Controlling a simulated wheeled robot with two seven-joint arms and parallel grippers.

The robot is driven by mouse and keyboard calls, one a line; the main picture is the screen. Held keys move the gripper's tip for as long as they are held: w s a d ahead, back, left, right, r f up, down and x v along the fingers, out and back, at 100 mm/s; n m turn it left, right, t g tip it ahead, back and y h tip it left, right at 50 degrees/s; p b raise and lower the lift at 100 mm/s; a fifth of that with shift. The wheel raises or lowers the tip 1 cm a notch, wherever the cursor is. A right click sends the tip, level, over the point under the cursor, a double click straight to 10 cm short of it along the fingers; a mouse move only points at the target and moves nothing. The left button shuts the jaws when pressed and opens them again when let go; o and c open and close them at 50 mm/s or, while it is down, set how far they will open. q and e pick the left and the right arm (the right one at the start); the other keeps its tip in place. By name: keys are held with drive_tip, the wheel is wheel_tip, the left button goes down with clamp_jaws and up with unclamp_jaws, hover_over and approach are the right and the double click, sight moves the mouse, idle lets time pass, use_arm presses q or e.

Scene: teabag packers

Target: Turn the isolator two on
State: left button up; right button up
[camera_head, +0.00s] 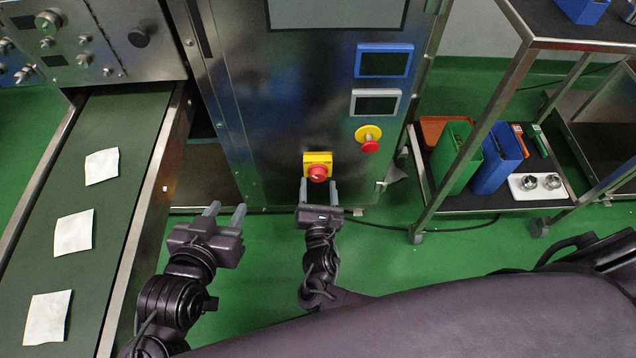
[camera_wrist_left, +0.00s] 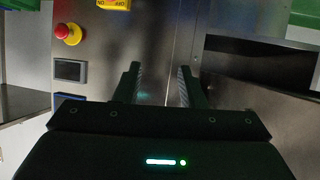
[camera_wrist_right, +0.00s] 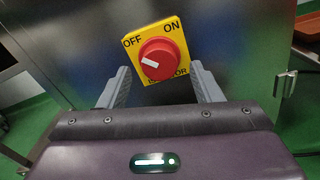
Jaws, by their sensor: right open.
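The isolator is a yellow plate (camera_head: 310,158) with a round red knob (camera_head: 318,173), low on the front of the steel cabinet. In the right wrist view the plate (camera_wrist_right: 177,27) reads OFF at upper left and ON at upper right. The white mark on the red knob (camera_wrist_right: 166,50) lies slantwise, with its end toward the OFF side. My right gripper (camera_head: 318,186) is open just in front of the knob. In the right wrist view its fingers (camera_wrist_right: 160,74) stand on either side of the knob, apparently not touching it. My left gripper (camera_head: 227,208) is open and empty, to the left.
A red emergency button on a yellow base (camera_head: 368,134) sits up and right of the isolator, below two small displays (camera_head: 376,103). A conveyor (camera_head: 118,115) with white teabags runs at left. A steel rack (camera_head: 463,170) with coloured bins stands at right. Green floor is clear below.

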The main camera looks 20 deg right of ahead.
use_arm(q)
drive_tip(key=shift+w+d+r+t+h, duration=0.1)
drive_tip(key=shift+w+r+t, duration=0.25)
drive_tip(key=shift+r, duration=0.35)
drive_tip(key=shift+w+a+r+t+h, duration=0.1)
drive_tip(key=shift+w+r+t, duration=0.2)
drive_tip(key=shift+r, duration=0.35)
drive_tip(key=shift+w+d+r+t+h, duration=0.1)
drive_tip(key=shift+w+r+t, duration=0.25)
drive_tip(key=shift+r, duration=0.35)
use_arm(e)
drive_tip(key=shift+x, duration=1)
drive_tip(key=shift+c, duration=0.2)
use_arm(q)
drive_tip(key=shift+s, duration=0.1)
use_arm(e)
drive_tip(key=c, duration=1)
